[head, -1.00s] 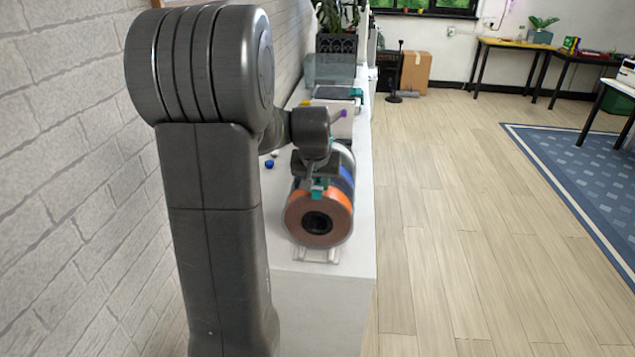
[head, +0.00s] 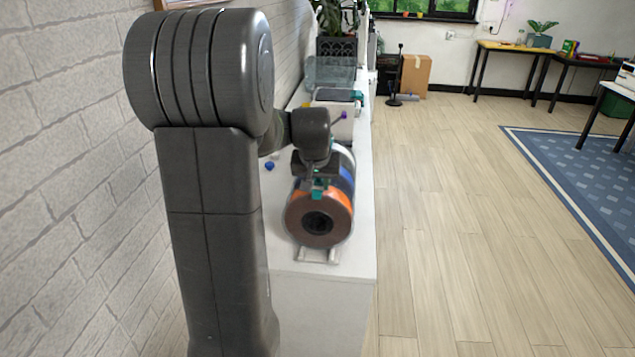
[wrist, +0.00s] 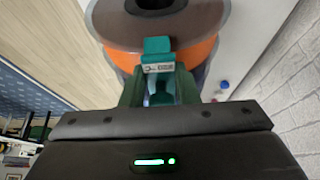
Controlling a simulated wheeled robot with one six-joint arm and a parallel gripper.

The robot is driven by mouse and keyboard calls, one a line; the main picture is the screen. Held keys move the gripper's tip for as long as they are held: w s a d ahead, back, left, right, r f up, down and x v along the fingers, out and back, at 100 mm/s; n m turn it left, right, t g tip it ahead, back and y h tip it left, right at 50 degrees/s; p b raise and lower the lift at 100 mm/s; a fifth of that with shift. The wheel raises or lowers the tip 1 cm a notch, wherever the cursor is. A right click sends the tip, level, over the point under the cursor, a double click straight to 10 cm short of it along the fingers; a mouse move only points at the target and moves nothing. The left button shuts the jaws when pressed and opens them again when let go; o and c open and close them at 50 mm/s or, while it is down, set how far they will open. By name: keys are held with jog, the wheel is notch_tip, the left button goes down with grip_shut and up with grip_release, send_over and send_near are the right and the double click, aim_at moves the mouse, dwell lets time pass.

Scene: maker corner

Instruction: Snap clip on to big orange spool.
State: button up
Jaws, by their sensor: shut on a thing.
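The big orange spool (head: 337,203) is the nearest of a row of spools lying on their sides on a white rack at the near end of the counter. Its brown side disc and dark hub face the head camera. It also shows in the wrist view (wrist: 201,50). The teal clip (wrist: 158,58), with a small label, is at the spool's rim, its outer end overlapping the brown disc. Whether it is fully seated I cannot tell. My gripper (wrist: 158,92) is shut on the clip, above the spool; the clip shows small in the head view (head: 317,188).
Blue and white spools (head: 345,165) stand behind the orange one. A small blue object (head: 270,166) lies on the white counter (head: 310,290) to the left. A printer-like box (head: 342,122) stands farther back. A brick wall is on the left and open floor on the right.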

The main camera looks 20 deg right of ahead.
jog(key=o, duration=1)
jog(key=f, duration=0.2)
jog(key=shift+s+a+f, duration=0.3)
jog(key=shift+s+a, duration=0.05)
jog(key=shift+a, duration=0.05)
jog(key=shift+o, duration=1.9)
jog(key=shift+s+d, duration=0.1)
jog(key=shift+d, duration=0.05)
jog(key=shift+r, duration=0.1)
jog(key=shift+w+d+r+p, duration=0.15)
jog(key=shift+w+r+p, duration=0.1)
jog(key=shift+r+p, duration=0.5)
jog(key=shift+w+d+r+p, duration=0.1)
jog(key=shift+w+r+p, duration=0.1)
jog(key=shift+r+p, duration=1.8)
jog(key=shift+r, duration=0.95)
